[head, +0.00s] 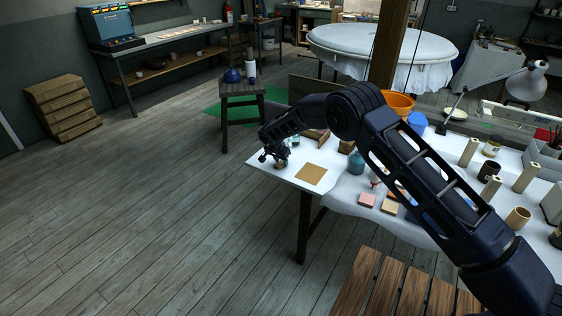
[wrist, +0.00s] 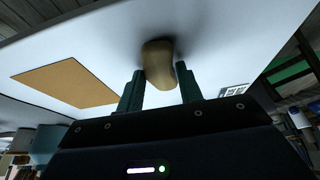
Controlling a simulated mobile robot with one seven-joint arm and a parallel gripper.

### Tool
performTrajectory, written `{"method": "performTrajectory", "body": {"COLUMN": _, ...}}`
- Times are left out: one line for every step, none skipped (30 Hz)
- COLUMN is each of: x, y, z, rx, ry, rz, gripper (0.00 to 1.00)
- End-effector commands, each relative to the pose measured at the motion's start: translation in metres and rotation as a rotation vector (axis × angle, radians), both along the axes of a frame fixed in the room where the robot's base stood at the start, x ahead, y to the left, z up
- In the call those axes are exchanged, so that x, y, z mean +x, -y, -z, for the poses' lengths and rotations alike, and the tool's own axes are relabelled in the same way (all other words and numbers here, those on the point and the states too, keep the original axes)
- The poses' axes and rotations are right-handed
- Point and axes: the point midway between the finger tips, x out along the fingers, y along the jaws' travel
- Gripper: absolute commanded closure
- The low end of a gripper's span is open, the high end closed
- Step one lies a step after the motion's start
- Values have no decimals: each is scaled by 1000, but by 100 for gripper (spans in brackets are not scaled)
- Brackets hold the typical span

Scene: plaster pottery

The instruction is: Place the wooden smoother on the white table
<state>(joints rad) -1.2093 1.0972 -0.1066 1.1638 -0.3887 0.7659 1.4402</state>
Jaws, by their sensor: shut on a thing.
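The wooden smoother (wrist: 158,62) is a rounded tan piece between my gripper's two dark green fingers in the wrist view. My gripper (wrist: 160,88) is shut on it. The smoother is close to the surface of the white table (wrist: 215,45); I cannot tell if it touches. In the head view my gripper (head: 277,160) is over the left corner of the white table (head: 262,168), and the smoother (head: 281,165) shows only as a small tan spot beneath it, mostly hidden.
A flat tan board (head: 311,174) lies to the right of my gripper. A teal jar (head: 356,163), pink block (head: 367,200) and several pots stand further right. A stool (head: 242,90) with a blue pot (head: 231,75) is behind. The table's left edge is close to my gripper.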

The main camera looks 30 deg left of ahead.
Motion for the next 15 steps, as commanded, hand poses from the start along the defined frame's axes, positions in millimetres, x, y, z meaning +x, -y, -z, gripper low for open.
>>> {"method": "performTrajectory", "body": {"x": 0, "y": 0, "z": 1, "rx": 0, "ry": 0, "rz": 0, "gripper": 86}}
{"method": "performTrajectory", "body": {"x": 0, "y": 0, "z": 1, "rx": 0, "ry": 0, "rz": 0, "gripper": 86}}
{"method": "performTrajectory", "body": {"x": 0, "y": 0, "z": 2, "rx": -1, "ry": 0, "rz": 0, "gripper": 86}}
{"method": "performTrajectory", "body": {"x": 0, "y": 0, "z": 3, "rx": -1, "ry": 0, "rz": 0, "gripper": 86}}
{"method": "performTrajectory", "body": {"x": 0, "y": 0, "z": 3, "rx": 0, "ry": 0, "rz": 0, "gripper": 60}}
{"method": "performTrajectory", "body": {"x": 0, "y": 0, "z": 2, "rx": 0, "ry": 0, "rz": 0, "gripper": 52}}
{"method": "performTrajectory", "body": {"x": 0, "y": 0, "z": 2, "rx": 0, "ry": 0, "rz": 0, "gripper": 46}}
{"method": "performTrajectory", "body": {"x": 0, "y": 0, "z": 2, "rx": 0, "ry": 0, "rz": 0, "gripper": 42}}
{"method": "performTrajectory", "body": {"x": 0, "y": 0, "z": 2, "rx": 0, "ry": 0, "rz": 0, "gripper": 42}}
{"method": "performTrajectory", "body": {"x": 0, "y": 0, "z": 2, "rx": 0, "ry": 0, "rz": 0, "gripper": 42}}
{"method": "performTrajectory", "body": {"x": 0, "y": 0, "z": 2, "rx": 0, "ry": 0, "rz": 0, "gripper": 42}}
{"method": "performTrajectory", "body": {"x": 0, "y": 0, "z": 2, "rx": 0, "ry": 0, "rz": 0, "gripper": 42}}
{"method": "performTrajectory", "body": {"x": 0, "y": 0, "z": 2, "rx": 0, "ry": 0, "rz": 0, "gripper": 42}}
{"method": "performTrajectory", "body": {"x": 0, "y": 0, "z": 2, "rx": 0, "ry": 0, "rz": 0, "gripper": 42}}
{"method": "performTrajectory", "body": {"x": 0, "y": 0, "z": 2, "rx": 0, "ry": 0, "rz": 0, "gripper": 42}}
